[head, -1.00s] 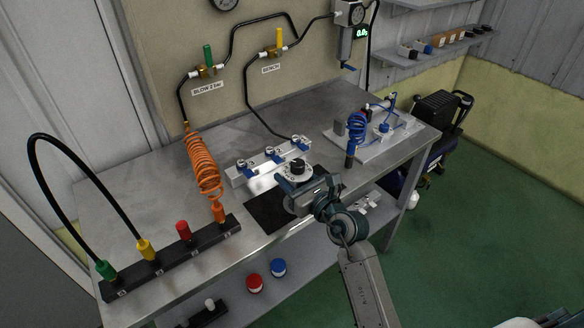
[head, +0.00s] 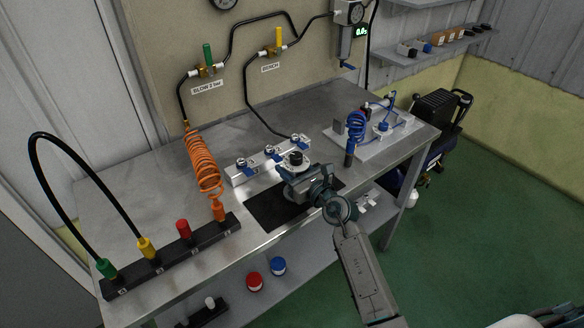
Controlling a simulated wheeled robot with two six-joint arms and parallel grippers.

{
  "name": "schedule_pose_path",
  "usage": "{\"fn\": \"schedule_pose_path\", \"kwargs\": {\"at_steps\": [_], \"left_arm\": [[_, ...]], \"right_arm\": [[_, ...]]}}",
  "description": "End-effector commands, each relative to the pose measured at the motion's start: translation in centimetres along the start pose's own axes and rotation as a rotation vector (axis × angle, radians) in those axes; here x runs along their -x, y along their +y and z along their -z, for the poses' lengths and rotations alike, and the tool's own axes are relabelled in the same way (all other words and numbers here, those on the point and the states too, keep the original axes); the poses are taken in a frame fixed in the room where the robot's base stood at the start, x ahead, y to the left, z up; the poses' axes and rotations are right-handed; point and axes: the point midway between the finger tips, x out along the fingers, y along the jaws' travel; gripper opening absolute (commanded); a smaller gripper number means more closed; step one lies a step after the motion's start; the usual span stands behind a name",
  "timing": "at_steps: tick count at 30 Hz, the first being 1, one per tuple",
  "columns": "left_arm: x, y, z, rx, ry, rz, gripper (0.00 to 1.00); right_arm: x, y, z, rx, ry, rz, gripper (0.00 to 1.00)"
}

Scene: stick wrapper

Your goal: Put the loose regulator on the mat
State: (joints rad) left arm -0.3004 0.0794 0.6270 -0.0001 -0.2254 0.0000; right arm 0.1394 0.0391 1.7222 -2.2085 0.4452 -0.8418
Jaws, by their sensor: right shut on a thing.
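The loose regulator (head: 295,160), a light round body with a black knob on top, is held upright over the back part of the black mat (head: 268,208), close to the silver manifold. My right gripper (head: 297,176) is shut on it, coming from the front right. The gripper hides the regulator's lower part, so I cannot tell whether it touches the mat or the bench. The mat lies flat at the bench's front edge, its left part bare. My left gripper is not in view.
The silver manifold (head: 243,176) with blue-handled valves stands just behind the regulator. An orange coiled hose (head: 203,165) and a black socket rail (head: 170,258) are to the left. A white plate with blue tubing (head: 375,138) is to the right. The bench's left middle is clear.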

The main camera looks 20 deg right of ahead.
Motion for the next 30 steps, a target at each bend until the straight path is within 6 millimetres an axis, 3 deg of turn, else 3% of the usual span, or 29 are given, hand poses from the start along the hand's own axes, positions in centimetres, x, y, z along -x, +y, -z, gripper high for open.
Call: {"fn": "schedule_pose_path", "kwargs": {"at_steps": [4,5,7,8,19,23,30], "left_arm": [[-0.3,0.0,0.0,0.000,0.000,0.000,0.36],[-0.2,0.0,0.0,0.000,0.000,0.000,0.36],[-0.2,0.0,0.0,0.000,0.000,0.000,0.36],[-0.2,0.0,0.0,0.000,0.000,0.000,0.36],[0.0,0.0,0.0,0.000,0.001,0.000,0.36],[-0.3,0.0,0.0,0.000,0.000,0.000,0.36],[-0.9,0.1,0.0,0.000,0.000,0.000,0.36]], "right_arm": [[0.0,0.0,0.3,0.000,-0.002,0.000,0.10],[0.0,0.0,0.3,0.000,0.000,0.000,0.53],[0.0,0.0,0.3,0.000,0.000,0.000,0.67],[0.0,0.0,0.3,0.000,0.000,0.000,0.69],[0.4,0.0,0.1,0.001,0.001,0.000,0.69],[2.5,0.0,0.2,0.003,0.002,0.000,0.69],[7.8,0.0,0.2,0.005,0.003,-0.001,0.69]]}}
